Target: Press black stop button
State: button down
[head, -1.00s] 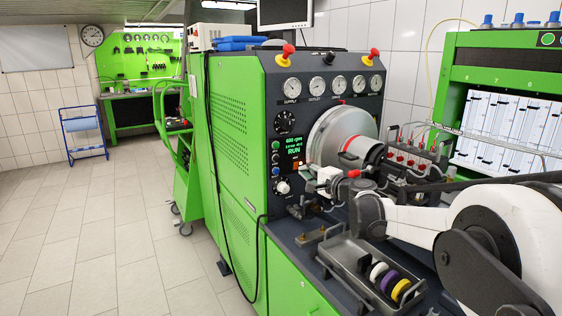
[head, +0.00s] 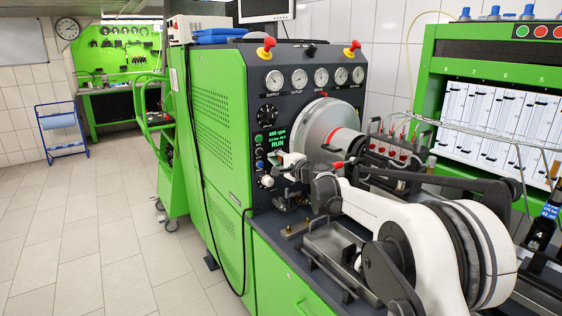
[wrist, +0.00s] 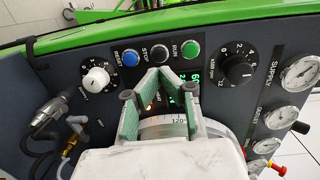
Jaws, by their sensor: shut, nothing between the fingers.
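My gripper (wrist: 162,74) is shut and empty. Its fingertips converge just below the stop button in the wrist view, and I cannot tell the gap to the panel. In the head view my gripper (head: 280,159) is beside the display.
A white dial knob (wrist: 97,79) and a black dial (wrist: 237,70) flank the buttons. Gauges (wrist: 300,73) line the right. The large round flywheel housing (head: 322,130) stands right of the display. A grey tray (head: 330,247) lies below my arm.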

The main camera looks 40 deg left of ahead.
aim_at(261, 152)
jog(key=x, duration=0.5)
jog(key=shift+a, duration=0.3)
jog(key=shift+w+a, duration=0.1)
jog(key=shift+x, duration=0.9)
jog(key=shift+d, duration=0.65)
jog(key=b+v, duration=0.1)
jog(key=v, duration=1.2)
jog(key=shift+r, duration=0.15)
